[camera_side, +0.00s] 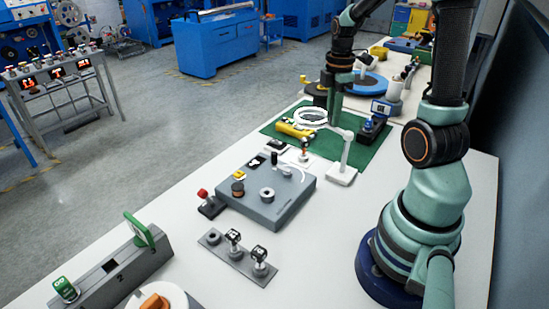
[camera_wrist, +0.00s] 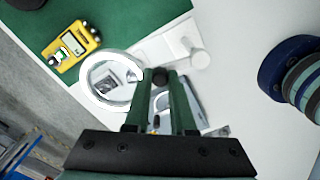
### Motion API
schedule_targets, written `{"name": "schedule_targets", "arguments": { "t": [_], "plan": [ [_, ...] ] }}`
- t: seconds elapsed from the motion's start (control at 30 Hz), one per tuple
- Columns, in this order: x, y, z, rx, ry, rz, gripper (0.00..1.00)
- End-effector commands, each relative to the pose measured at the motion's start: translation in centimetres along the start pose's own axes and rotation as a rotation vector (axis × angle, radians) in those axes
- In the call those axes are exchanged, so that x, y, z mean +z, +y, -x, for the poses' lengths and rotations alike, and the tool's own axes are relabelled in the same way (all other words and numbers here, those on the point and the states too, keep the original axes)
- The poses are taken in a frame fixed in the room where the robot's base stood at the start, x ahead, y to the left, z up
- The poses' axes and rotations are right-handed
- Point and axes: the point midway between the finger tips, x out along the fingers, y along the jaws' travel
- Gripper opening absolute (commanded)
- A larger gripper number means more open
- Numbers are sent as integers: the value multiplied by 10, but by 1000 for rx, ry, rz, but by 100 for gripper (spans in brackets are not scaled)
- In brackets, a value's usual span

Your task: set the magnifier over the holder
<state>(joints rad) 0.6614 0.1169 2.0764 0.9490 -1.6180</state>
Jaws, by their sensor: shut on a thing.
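The magnifier is a white ring (camera_side: 310,117) on a white arm, with a post and flat base (camera_side: 342,174); its ring also shows in the wrist view (camera_wrist: 84,88). My gripper (camera_side: 334,121) points down at the inner edge of the ring. In the wrist view my gripper (camera_wrist: 160,76) is shut on a dark knob where ring and arm meet. Through the ring I see a pale piece with a dark square (camera_wrist: 107,82), which may be the holder.
A grey panel box (camera_side: 268,192) with knobs stands in front of the magnifier. A yellow meter (camera_wrist: 72,46) lies on the green mat (camera_side: 372,154) close to the ring. A grey strip with several posts (camera_side: 238,257) is nearer.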

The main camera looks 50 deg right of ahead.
Motion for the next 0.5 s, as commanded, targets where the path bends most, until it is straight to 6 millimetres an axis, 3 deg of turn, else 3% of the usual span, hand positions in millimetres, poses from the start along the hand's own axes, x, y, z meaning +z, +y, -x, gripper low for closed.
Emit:
{"name": "schedule_targets", "arguments": {
  "t": [0.5],
  "plan": [
    [-10, -5, 2, 3, 0, 223, 0]
  ]
}}
